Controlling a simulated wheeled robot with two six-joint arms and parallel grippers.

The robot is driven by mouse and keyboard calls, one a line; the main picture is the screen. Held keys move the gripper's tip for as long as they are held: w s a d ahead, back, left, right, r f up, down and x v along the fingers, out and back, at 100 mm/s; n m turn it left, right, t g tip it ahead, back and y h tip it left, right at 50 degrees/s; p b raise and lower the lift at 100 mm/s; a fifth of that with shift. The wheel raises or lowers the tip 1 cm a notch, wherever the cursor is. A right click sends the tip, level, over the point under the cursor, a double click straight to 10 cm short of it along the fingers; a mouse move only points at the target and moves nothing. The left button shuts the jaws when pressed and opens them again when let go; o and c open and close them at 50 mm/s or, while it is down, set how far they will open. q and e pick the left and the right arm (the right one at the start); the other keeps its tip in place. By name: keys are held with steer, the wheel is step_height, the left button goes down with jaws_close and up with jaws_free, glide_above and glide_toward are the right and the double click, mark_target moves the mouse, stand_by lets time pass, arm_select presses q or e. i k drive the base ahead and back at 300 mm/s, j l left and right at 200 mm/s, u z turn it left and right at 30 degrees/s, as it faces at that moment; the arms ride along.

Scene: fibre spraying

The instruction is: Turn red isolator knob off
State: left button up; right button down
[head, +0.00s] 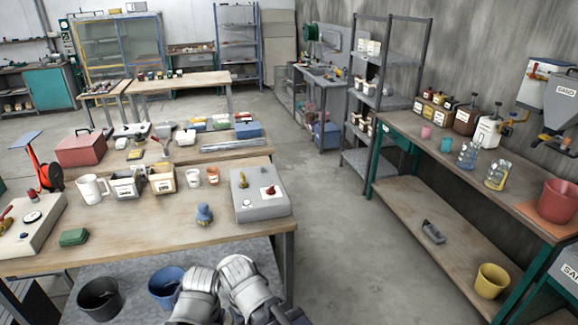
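A small red knob (269,190) sits on a white plate on top of a light grey box (262,209) at the right end of the near workbench. It is too small to tell which way it points. A brass-coloured fitting (243,181) and a small round white dial share the box top. Two grey-white parts of my arms show side by side at the bottom middle, in front of the bench and well short of the knob. No gripper fingers can be made out.
The near wooden bench (140,222) also holds a blue object (204,214), a green block (74,237), cups, bins and a beige box (30,232) at left. Black (99,299) and blue buckets stand below. Clear floor (335,225) lies between this bench and the right-hand bench.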

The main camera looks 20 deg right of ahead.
mark_target(271, 190)
steer(key=i+l, duration=0.55)
steer(key=l, duration=0.15)
steer(key=i+l, duration=0.5)
steer(key=l, duration=0.2)
steer(key=i+l, duration=0.55)
steer(key=l, duration=0.15)
